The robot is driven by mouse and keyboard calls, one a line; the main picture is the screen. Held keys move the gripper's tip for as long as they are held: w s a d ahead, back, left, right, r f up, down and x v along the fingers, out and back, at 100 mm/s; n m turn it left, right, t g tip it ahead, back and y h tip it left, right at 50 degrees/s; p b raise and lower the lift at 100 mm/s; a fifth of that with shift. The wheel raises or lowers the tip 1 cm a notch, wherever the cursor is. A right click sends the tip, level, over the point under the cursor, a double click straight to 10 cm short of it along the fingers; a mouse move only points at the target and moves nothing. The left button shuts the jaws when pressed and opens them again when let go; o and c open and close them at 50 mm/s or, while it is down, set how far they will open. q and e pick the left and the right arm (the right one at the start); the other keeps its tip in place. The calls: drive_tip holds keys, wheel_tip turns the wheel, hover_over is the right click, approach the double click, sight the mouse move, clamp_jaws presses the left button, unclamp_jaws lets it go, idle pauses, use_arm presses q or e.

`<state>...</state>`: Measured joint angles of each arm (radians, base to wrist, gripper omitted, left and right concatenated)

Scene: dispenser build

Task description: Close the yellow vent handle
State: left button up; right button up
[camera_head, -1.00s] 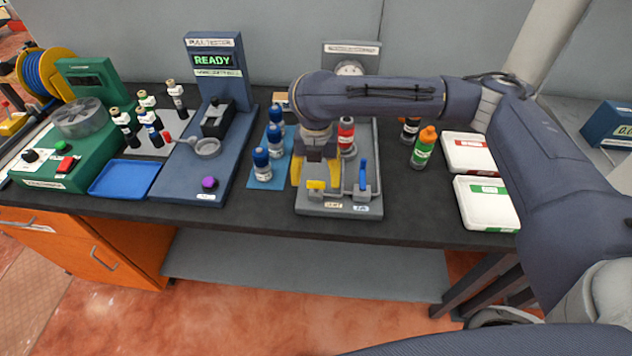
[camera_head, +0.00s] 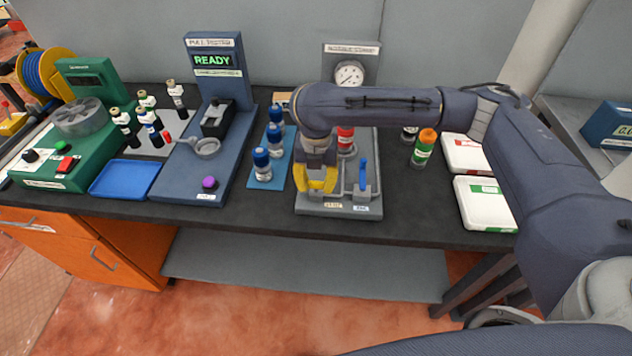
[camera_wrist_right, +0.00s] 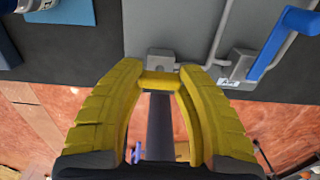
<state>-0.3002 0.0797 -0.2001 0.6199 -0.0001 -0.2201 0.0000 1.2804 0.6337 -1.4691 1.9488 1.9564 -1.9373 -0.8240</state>
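The yellow vent handle (camera_wrist_right: 159,82) shows in the right wrist view as a short crosswise bar in front of a small grey bracket (camera_wrist_right: 160,62). My right gripper (camera_wrist_right: 161,78) has its two yellow fingers on either side of the bar, and both fingertips appear to touch its ends. In the head view my right gripper (camera_head: 317,184) is low at the front left of the grey fixture (camera_head: 344,207), and its fingers largely hide the handle. A blue handle (camera_head: 363,174) stands upright to the right on the same fixture. My left gripper is not in view.
A round gauge (camera_head: 349,74) stands behind the fixture. A red bottle (camera_head: 346,139) is on the fixture behind my gripper. Blue-capped bottles (camera_head: 262,165) stand close on the left.

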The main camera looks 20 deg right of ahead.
clamp_jaws()
idle(1.2)
